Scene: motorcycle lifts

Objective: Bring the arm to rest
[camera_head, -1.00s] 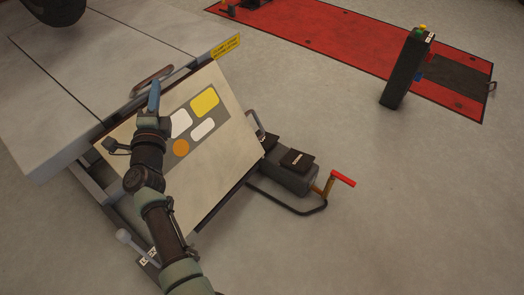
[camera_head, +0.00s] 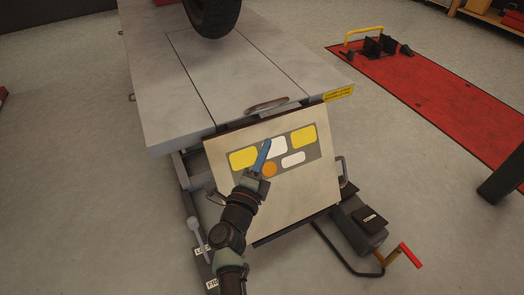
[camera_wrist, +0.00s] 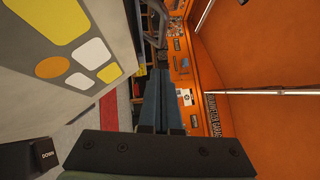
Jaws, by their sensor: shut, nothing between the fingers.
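My gripper (camera_head: 264,156) shows in the head view in front of the tilted beige panel (camera_head: 225,158) with yellow, white and orange patches. Its blue fingers are together and hold nothing. In the wrist view my gripper (camera_wrist: 160,75) has its blue fingers side by side, pointing away from the camera. The panel also shows there at the left (camera_wrist: 50,105). I cannot tell how far the fingers are from the panel.
A grey lift table (camera_head: 215,75) with a tyre (camera_head: 212,15) stands behind the panel. A dark foot unit with a red-handled lever (camera_head: 409,255) sits at the lower right. A red lift (camera_head: 450,100) lies at the right. Open floor (camera_head: 320,70) lies between the lifts.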

